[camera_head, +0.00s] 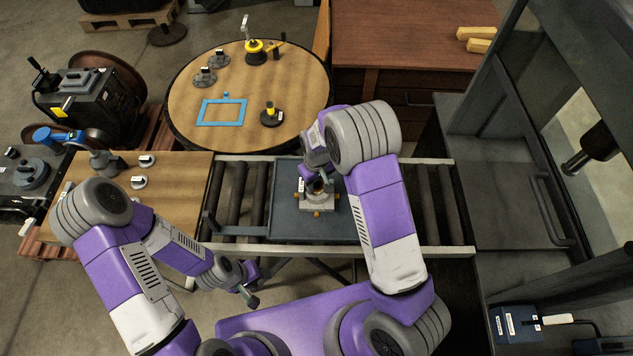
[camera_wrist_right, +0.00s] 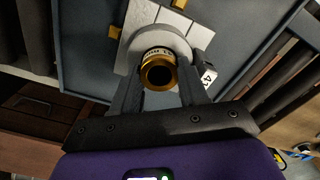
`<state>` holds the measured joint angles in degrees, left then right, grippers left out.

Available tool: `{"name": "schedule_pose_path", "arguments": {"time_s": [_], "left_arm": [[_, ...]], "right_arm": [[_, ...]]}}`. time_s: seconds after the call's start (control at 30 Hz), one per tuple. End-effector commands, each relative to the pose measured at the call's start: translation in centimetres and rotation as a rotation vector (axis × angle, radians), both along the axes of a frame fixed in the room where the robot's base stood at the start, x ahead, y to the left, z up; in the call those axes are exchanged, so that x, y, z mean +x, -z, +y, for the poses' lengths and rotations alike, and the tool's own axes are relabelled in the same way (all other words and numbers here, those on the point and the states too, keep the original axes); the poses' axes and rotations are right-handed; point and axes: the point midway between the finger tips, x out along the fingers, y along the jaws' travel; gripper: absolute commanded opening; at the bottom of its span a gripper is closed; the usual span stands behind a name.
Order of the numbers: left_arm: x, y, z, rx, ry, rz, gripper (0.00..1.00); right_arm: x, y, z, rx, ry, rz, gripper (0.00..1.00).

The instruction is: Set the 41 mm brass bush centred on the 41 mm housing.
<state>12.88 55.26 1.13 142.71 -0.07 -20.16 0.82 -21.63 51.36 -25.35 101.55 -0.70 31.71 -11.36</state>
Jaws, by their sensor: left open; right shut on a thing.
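The brass bush (camera_wrist_right: 158,57) is a gold ring with a dark bore and a printed label on its side. My right gripper (camera_wrist_right: 160,88) is shut on it, one finger on each side; it also shows in the head view (camera_head: 318,183). The housing (camera_wrist_right: 181,43) is a pale round collar on a square block, directly behind the bush in the wrist view. In the head view the housing (camera_head: 318,204) sits on the blue-grey tray. I cannot tell whether bush and housing touch. My left gripper (camera_head: 249,287) is open and empty, in front of the roller conveyor.
The tray (camera_head: 284,225) lies on the roller conveyor (camera_head: 405,195). A label tag (camera_wrist_right: 208,78) marked with a 4 stands beside the housing. A round table (camera_head: 187,103) carries a blue frame (camera_head: 222,112) and several parts. A wooden bench (camera_head: 195,170) is at left, a grey machine (camera_head: 490,150) at right.

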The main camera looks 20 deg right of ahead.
Motion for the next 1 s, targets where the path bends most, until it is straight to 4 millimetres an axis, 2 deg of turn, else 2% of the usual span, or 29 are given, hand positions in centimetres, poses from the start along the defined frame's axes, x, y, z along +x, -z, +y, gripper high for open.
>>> {"name": "schedule_pose_path", "arguments": {"time_s": [0.23,0.27,0.43,0.47,0.63,0.77,1.0], "left_arm": [[0.0,-0.02,0.0,0.0,0.0,0.0,0.43],[0.0,-0.02,0.0,0.0,0.0,0.0,0.43],[0.0,-0.02,0.01,0.0,0.0,0.0,0.43],[0.0,-0.01,0.0,0.0,0.0,0.0,0.43],[0.0,-0.01,-0.01,0.0,0.0,0.0,0.43],[0.0,-0.01,0.0,0.0,0.0,0.0,0.43],[0.0,-0.01,-0.01,0.0,0.0,0.0,0.43]], "right_arm": [[0.05,-0.07,0.01,0.001,0.0,-0.002,0.13],[0.05,-0.07,0.01,0.001,0.0,-0.002,0.45],[0.04,-0.06,0.03,0.0,0.0,-0.001,0.71],[0.04,-0.06,0.04,0.0,0.0,-0.001,0.73],[-0.02,-0.01,0.09,0.001,-0.001,0.0,0.72],[-0.04,0.0,0.12,0.001,-0.002,0.0,0.92],[-0.02,-0.02,0.14,0.001,-0.002,0.0,0.92]]}}
